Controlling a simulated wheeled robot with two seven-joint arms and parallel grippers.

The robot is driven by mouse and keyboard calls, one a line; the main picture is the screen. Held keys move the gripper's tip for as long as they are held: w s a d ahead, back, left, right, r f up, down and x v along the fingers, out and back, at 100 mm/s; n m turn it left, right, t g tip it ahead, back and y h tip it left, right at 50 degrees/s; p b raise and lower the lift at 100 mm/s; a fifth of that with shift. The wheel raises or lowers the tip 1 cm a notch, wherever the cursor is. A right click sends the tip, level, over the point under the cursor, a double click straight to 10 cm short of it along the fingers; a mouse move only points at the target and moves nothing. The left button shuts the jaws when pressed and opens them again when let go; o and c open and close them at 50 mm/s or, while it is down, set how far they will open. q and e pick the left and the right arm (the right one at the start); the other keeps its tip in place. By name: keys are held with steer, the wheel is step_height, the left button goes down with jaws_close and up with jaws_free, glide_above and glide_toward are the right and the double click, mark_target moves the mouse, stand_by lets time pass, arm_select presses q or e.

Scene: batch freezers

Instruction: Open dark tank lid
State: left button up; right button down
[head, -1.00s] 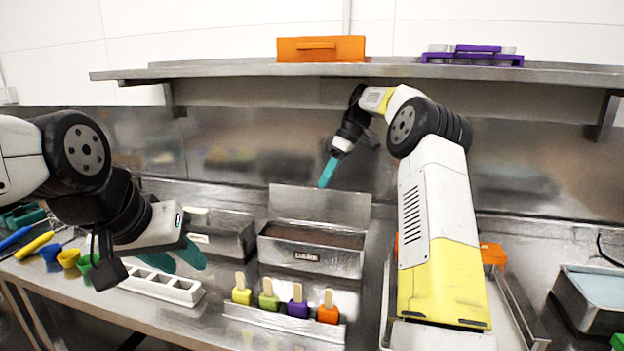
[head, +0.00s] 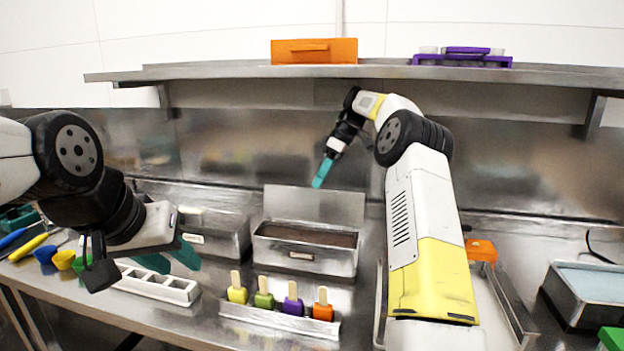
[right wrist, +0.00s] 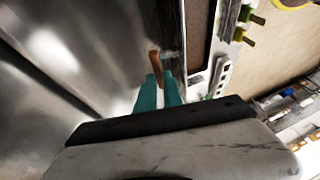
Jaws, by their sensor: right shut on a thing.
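The dark tank (head: 305,257) stands at the back of the counter, its brown contents (head: 309,236) exposed. Its metal lid (head: 314,206) stands roughly upright behind the opening. My right gripper (head: 318,184) reaches down at the lid's top edge. In the right wrist view its teal fingers (right wrist: 160,88) are shut on a brown handle (right wrist: 155,60), which looks like the lid's. My left gripper (head: 172,260) hangs over the counter's left part, fingers apart and empty, well away from the tank.
A second tank (head: 217,236) with a closed lid stands left of the dark one. In front are a rack of several popsicles (head: 280,318) and a white mold (head: 155,287). A tray (head: 517,305) lies right, partly behind my right arm. A shelf (head: 400,70) runs above.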

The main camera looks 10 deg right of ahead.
steer(key=c, duration=1.4)
jaws_free()
steer(key=shift+g, duration=0.3)
steer(key=f, duration=0.2)
steer(key=d+f, duration=0.1)
steer(key=f, duration=0.1)
steer(key=shift+w, duration=0.1)
steer(key=shift+w+a, duration=0.4)
steer(key=shift+w, duration=0.2)
steer(key=shift+s+d+r, duration=0.1)
steer(key=shift+d+r, duration=0.05)
